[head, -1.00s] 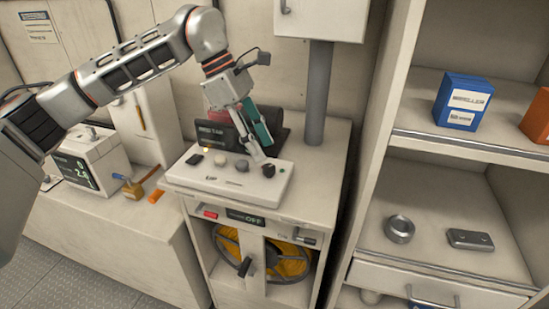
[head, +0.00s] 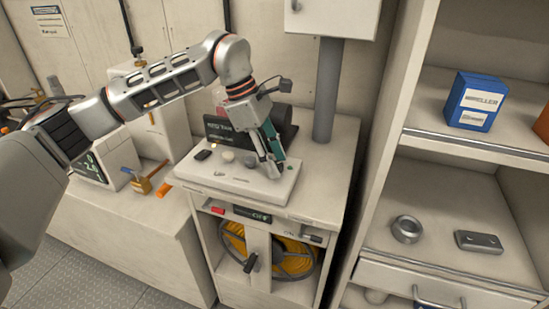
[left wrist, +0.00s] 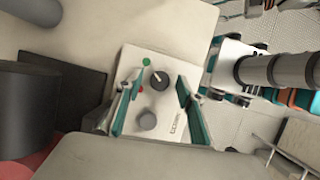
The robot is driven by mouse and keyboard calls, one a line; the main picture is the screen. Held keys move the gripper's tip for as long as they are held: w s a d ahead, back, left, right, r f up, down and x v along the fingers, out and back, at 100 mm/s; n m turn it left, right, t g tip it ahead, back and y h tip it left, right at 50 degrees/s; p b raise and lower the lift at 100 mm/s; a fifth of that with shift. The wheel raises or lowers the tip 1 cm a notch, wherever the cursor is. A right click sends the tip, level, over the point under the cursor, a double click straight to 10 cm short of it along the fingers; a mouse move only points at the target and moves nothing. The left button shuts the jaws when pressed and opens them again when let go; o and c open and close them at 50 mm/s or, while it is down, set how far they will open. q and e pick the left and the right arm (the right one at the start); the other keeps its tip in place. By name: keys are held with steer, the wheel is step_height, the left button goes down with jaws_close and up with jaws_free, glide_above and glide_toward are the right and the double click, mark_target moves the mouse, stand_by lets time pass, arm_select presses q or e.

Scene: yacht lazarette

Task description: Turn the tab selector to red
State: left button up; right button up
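The tab selector (left wrist: 159,79) is a dark round knob with a pale tab on a white control box (left wrist: 170,132). In the left wrist view the tab points up-left, toward a green dot (left wrist: 147,62); a red dot (left wrist: 141,89) lies to the knob's lower left. My left gripper (left wrist: 163,84) is open, with its teal fingers on either side of the knob. Whether they touch it I cannot tell. In the head view the left gripper (head: 272,165) reaches down to the right part of the box (head: 232,178) and largely hides the selector. My right gripper is not in view.
A grey knob (left wrist: 148,120) sits beside the selector on the box. A dark display (head: 220,130) stands behind, with a grey post (head: 328,90) to the right. Shelves at right hold a blue box (head: 474,101), a metal ring (head: 407,229) and a metal block (head: 479,241).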

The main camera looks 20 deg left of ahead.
arm_select(q)
jaws_close()
steer(key=shift+n, duration=0.3)
steer(key=n+t+b, duration=0.1)
steer(key=n, duration=0.2)
steer(key=shift+s+t, duration=0.15)
steer(key=shift+t, duration=0.15)
steer(key=n, duration=0.2)
steer(key=n+t+y+b, duration=0.1)
steer(key=n, duration=0.2)
steer(key=shift+s+d+t, duration=0.1)
steer(key=shift+d+t, duration=0.05)
steer(key=shift+t, duration=0.15)
steer(key=n+y, duration=0.1)
steer(key=n, duration=0.1)
steer(key=n+b, duration=0.1)
steer(key=n, duration=0.1)
steer(key=shift+d+t+y, duration=0.1)
steer(key=shift+t+y, duration=0.3)
steer(key=shift+n+y+b, duration=0.45)
steer(key=shift+n+y, duration=0.15)
steer(key=shift+n, duration=1)
